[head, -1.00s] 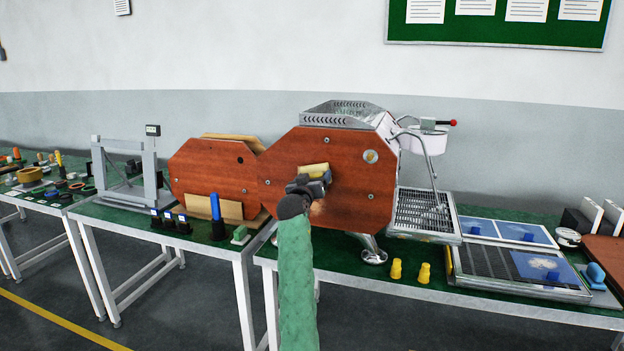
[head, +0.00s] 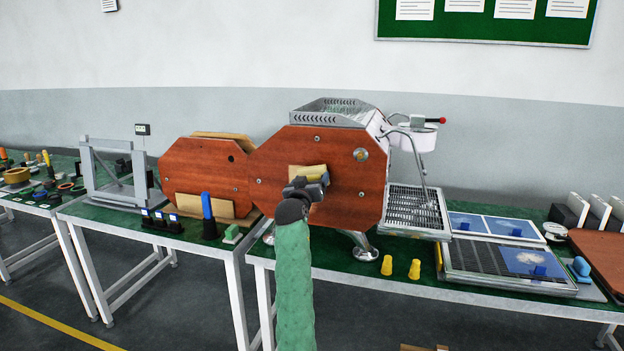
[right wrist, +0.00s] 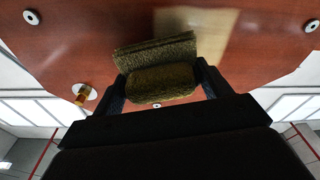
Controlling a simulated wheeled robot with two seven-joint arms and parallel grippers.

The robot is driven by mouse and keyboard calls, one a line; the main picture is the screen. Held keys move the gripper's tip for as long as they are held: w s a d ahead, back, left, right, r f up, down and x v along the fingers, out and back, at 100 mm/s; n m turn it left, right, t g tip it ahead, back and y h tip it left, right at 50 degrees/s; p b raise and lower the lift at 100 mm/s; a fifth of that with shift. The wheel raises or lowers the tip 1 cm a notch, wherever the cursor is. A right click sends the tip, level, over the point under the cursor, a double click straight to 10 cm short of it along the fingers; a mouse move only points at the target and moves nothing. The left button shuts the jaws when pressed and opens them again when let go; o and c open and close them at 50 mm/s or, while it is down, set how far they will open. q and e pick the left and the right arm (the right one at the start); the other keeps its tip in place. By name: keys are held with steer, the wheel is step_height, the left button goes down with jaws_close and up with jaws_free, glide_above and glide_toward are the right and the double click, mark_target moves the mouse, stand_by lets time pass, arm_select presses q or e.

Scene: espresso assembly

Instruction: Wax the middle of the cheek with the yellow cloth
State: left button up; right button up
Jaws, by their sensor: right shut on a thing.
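The cheek (head: 350,200) is a red-brown wooden eight-sided panel upright on the near side of the espresso machine. My right gripper (head: 310,187) is in front of its middle, shut on the folded yellow cloth (head: 307,171). In the right wrist view the cloth (right wrist: 157,70) looks olive and sits between the fingers, at the cheek's face (right wrist: 90,50). I cannot tell for sure whether it touches the wood. A pale, shiny patch shows on the wood beside the cloth in that view. My left gripper is out of view.
A second wooden panel (head: 205,170) stands on the left bench. Two yellow pieces (head: 387,265) stand on the green bench below the cheek. A drip grate (head: 415,210) and trays (head: 510,268) lie to the right. A red-tipped lever (head: 441,121) sticks out at upper right.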

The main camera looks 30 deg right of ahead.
steer(key=shift+r+v, duration=0.15)
steer(key=shift+v, duration=1.1)
steer(key=shift+r+v, duration=0.15)
steer(key=shift+v, duration=1.1)
steer(key=shift+a, duration=0.1)
